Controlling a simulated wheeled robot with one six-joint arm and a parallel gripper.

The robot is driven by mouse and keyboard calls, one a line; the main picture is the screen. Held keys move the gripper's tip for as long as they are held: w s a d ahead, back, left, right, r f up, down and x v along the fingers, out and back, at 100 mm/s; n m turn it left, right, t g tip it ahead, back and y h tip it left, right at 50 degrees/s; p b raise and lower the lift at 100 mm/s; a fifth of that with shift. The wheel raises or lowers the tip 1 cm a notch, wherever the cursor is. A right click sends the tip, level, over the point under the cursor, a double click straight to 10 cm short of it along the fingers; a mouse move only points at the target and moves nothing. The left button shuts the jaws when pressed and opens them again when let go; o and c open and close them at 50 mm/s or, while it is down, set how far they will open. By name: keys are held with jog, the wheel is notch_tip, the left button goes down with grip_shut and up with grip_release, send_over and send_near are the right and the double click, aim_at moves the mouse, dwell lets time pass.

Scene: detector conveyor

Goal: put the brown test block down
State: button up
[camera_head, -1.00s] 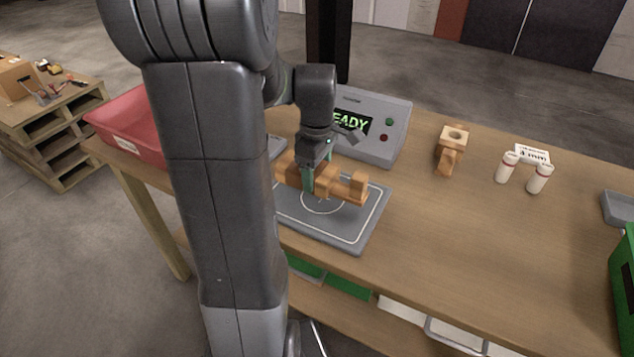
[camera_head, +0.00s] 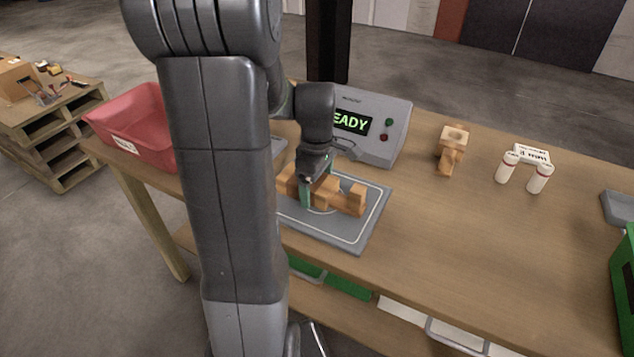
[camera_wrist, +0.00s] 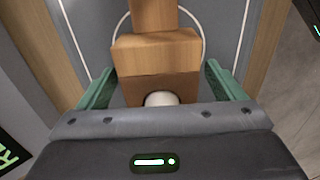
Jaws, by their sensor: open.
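The brown test block (camera_head: 345,200) is a stepped wooden piece lying on the grey plate (camera_head: 372,222) with white outlines, in front of the READY console. My gripper (camera_head: 313,192) is low over the block's middle, its green fingers at either side of it. In the wrist view the block (camera_wrist: 157,55) lies between the two spread fingers of my gripper (camera_wrist: 162,88), with gaps visible at both sides. The jaws are open. A pale rounded part shows at the block's near end, partly hidden by the gripper body.
The grey console (camera_head: 385,125) stands just behind the plate. A red bin (camera_head: 135,120) is at the left. Another wooden piece (camera_head: 452,150) and a white double-cylinder item (camera_head: 525,168) stand to the right. A green bin (camera_head: 624,275) is at the right edge. The front right tabletop is clear.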

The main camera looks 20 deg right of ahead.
notch_tip(320, 180, up, 12)
jog(key=p, duration=0.1)
jog(key=shift+r, duration=0.2)
jog(key=shift+o, duration=0.4)
